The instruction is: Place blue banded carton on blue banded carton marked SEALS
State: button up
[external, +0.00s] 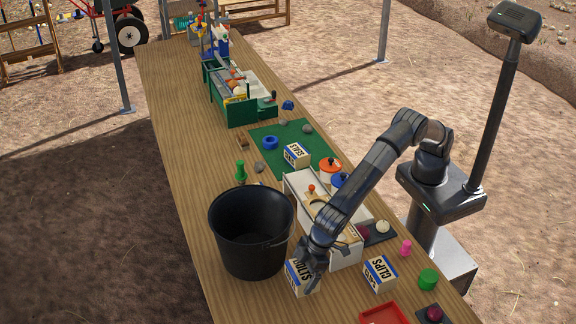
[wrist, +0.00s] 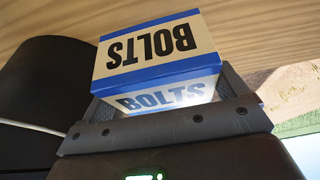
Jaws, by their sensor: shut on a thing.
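My gripper (external: 307,262) is shut on a white carton with blue bands marked BOLTS (external: 299,279), beside the black bucket. The wrist view shows this BOLTS carton (wrist: 158,47) between the two fingers, with its lettering on two faces. Whether its bottom touches the table is hard to tell. The blue banded carton marked SEALS (external: 296,155) stands on the green mat (external: 270,137), farther up the table, with its top clear.
The black bucket (external: 250,232) stands just left of my gripper. A white box (external: 300,186) lies under my forearm, between gripper and SEALS carton. Orange-lidded (external: 330,167) and blue-lidded pots stand right of SEALS. A red tray (external: 384,314) is at the near edge.

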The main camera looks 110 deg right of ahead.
notch_tip(320, 180, up, 15)
jog(key=s+d+r+m+h, duration=0.1)
jog(key=d+m, duration=0.1)
jog(key=d, duration=1)
jog(key=s+d+r+m, duration=0.2)
jog(key=d, duration=1.1)
jog(key=s+d+r+m+h, duration=0.1)
jog(key=d+m, duration=0.1)
jog(key=d, duration=1)
jog(key=s+d+m+g+h, duration=0.1)
jog(key=s+d+m, duration=0.1)
jog(key=s+d, duration=0.75)
jog(key=s+d+m+g, duration=0.15)
jog(key=s+d, duration=0.45)
jog(key=d, duration=0.7)
jog(key=s+d+f+m+h, duration=0.1)
jog(key=s+d+f+m, duration=0.1)
jog(key=s+d, duration=0.5)
jog(key=s+d+f+m, duration=0.2)
jog(key=s+d, duration=0.1)
jog(key=s, duration=0.7)
send_over(294, 148)
jog(key=a, duration=0.2)
jog(key=f, duration=1.2)
jog(key=shift+s+d+f, duration=0.1)
jog(key=shift+s+d, duration=0.05)
jog(key=shift+s, duration=0.2)
jog(key=shift+f, duration=2)
